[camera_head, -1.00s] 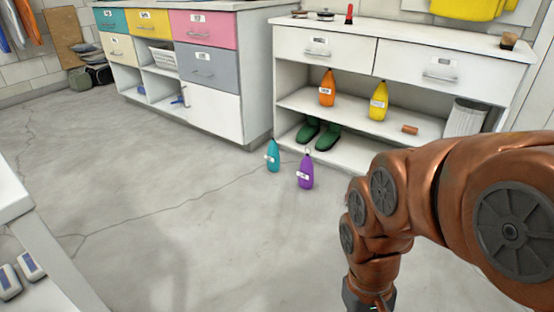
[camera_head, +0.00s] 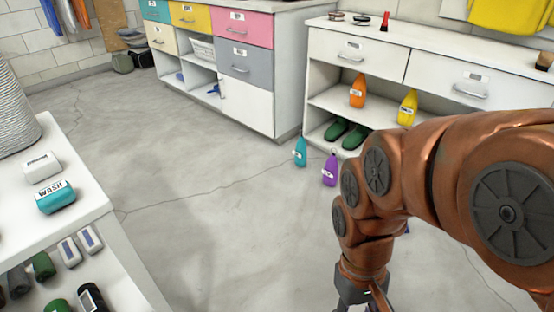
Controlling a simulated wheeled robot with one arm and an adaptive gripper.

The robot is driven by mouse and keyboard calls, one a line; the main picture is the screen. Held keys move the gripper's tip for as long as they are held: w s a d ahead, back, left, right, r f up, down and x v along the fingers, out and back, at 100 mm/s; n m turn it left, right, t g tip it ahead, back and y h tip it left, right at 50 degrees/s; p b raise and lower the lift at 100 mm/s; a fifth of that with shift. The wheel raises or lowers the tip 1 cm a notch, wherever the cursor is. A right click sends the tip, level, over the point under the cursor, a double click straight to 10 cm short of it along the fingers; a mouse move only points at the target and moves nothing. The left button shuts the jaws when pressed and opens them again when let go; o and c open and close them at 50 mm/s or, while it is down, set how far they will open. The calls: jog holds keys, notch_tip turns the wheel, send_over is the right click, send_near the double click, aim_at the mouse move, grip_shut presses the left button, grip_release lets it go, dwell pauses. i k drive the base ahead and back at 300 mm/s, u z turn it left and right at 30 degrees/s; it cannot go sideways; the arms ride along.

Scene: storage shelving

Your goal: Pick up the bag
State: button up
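A dark green bag-like item (camera_head: 122,62) sits on the floor at the far back left, against the wall. A darker bag-like item (camera_head: 141,57) is right beside it. Both are small here, so I cannot tell for sure which is the bag. My gripper (camera_head: 368,305) is at the bottom edge, right of centre, far from both. Only its top part shows; its fingertips are cut off by the frame.
A white shelf unit (camera_head: 82,211) with bottles stands close at the left. Coloured drawer cabinets (camera_head: 248,105) and a white cabinet (camera_head: 343,51) line the back. A teal bottle (camera_head: 300,152) and a purple bottle (camera_head: 330,170) stand on the floor. The middle floor is clear.

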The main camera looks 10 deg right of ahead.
aim_at(300, 154)
jog(key=u, duration=0.3)
jog(key=i, duration=2.65)
jog(key=u, duration=0.55)
jog(key=i, duration=0.75)
jog(key=z, duration=1.4)
